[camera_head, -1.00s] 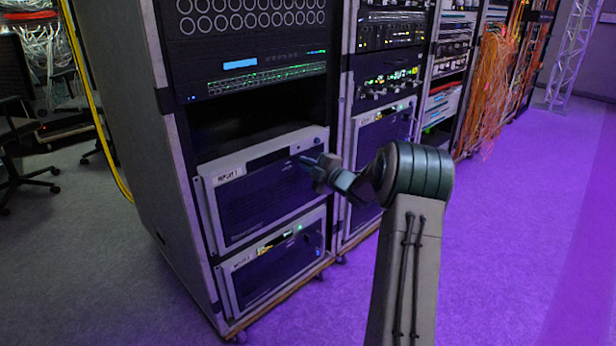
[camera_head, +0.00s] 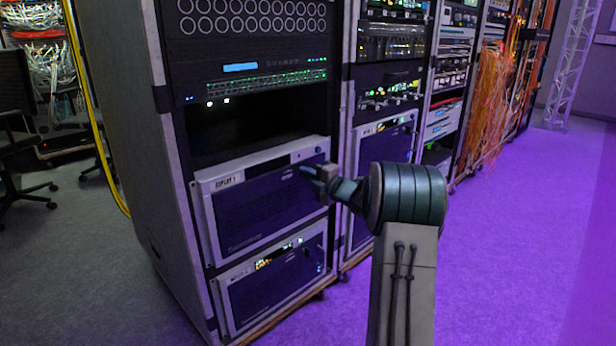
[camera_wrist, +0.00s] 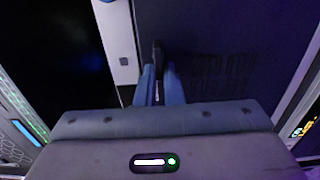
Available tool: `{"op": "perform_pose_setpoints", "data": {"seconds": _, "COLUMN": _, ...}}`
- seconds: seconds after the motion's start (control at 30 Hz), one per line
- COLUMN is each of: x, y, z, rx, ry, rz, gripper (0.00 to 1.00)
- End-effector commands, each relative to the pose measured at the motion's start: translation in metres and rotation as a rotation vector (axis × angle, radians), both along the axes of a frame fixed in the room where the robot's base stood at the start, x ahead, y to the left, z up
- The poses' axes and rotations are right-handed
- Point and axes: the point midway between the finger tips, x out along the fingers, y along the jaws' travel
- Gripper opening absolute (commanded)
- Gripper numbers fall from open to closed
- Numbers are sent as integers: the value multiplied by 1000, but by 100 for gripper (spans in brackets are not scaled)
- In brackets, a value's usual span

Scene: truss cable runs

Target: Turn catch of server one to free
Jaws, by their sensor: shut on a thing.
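Server one (camera_head: 255,210) is the upper of two light-framed units low in the nearest rack, with a dark front panel and a white label at its top left. My gripper (camera_head: 306,170) is at the upper right of that panel. In the wrist view, the two blue fingers of my gripper (camera_wrist: 159,74) are close together around a small dark upright piece, the catch (camera_wrist: 157,52). The catch is partly hidden between the fingers. In the head view my gripper hides it, and its exact angle is hard to tell.
A second similar unit (camera_head: 275,278) sits just below server one. A dark empty bay (camera_head: 250,125) is above it. More racks (camera_head: 390,90) stand to the right, with orange cables (camera_head: 495,80) beyond. The floor (camera_head: 520,240) on the right is clear.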

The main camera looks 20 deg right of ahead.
Motion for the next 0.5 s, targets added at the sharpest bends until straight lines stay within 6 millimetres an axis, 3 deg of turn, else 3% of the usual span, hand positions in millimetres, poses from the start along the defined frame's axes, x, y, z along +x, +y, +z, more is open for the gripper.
{"op": "perform_pose_setpoints", "data": {"seconds": 0.13, "x": 0, "y": -1, "z": 0, "rx": -1, "ry": 0, "rz": -2, "gripper": 0}}
{"op": "perform_pose_setpoints", "data": {"seconds": 0.23, "x": 0, "y": -1, "z": 0, "rx": 0, "ry": 0, "rz": -2, "gripper": 29}}
{"op": "perform_pose_setpoints", "data": {"seconds": 0.5, "x": 0, "y": 0, "z": 0, "rx": 1, "ry": 0, "rz": 0, "gripper": 29}}
